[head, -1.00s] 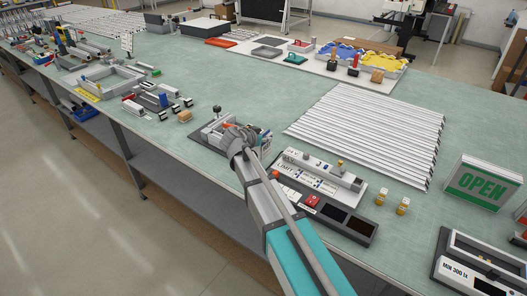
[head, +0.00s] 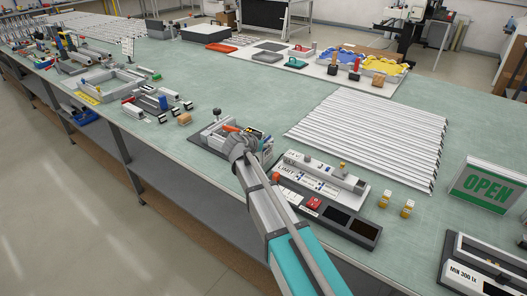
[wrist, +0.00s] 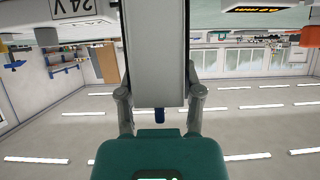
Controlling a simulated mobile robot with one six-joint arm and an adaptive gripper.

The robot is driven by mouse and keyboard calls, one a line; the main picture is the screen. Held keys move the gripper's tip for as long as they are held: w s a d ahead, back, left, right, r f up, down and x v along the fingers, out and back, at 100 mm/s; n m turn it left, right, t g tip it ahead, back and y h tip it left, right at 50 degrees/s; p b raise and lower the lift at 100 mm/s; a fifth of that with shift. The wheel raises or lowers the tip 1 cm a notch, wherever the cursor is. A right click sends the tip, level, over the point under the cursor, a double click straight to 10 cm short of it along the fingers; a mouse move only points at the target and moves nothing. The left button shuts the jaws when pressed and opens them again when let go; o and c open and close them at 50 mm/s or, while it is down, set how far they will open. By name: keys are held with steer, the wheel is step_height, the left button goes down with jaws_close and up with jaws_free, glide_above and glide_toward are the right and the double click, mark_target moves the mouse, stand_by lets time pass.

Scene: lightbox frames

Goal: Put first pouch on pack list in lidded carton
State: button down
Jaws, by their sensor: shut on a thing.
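My gripper (head: 243,148) is low over the near edge of the long bench (head: 255,102), beside a small grey station (head: 213,137) with a black knob and orange part. In the wrist view, a plain light-grey block (wrist: 155,60) fills the space between the fingers, and my gripper is shut on it. The arm hides the block in the head view. I cannot make out a pouch or pack list.
A 24V LIMIT panel (head: 320,188) sits just right of my gripper. Ribbed white strips (head: 370,138) lie behind it, with an OPEN sign (head: 488,187) farther right. A pale board (head: 345,72) with trays and stamps is at the back.

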steer(key=shift+f+b, duration=0.7)
steer(key=shift+f, duration=0.3)
steer(key=shift+f, duration=0.15)
steer(key=shift+c, duration=1.3)
jaws_free()
steer(key=shift+s+r, duration=0.1)
steer(key=shift+r, duration=0.15)
steer(key=shift+s+a+r+p, duration=0.15)
steer(key=shift+s+r+p, duration=0.05)
steer(key=shift+s+p, duration=0.1)
steer(key=p+v, duration=0.5)
steer(key=v, duration=0.6)
steer(key=shift+a+f, duration=0.1)
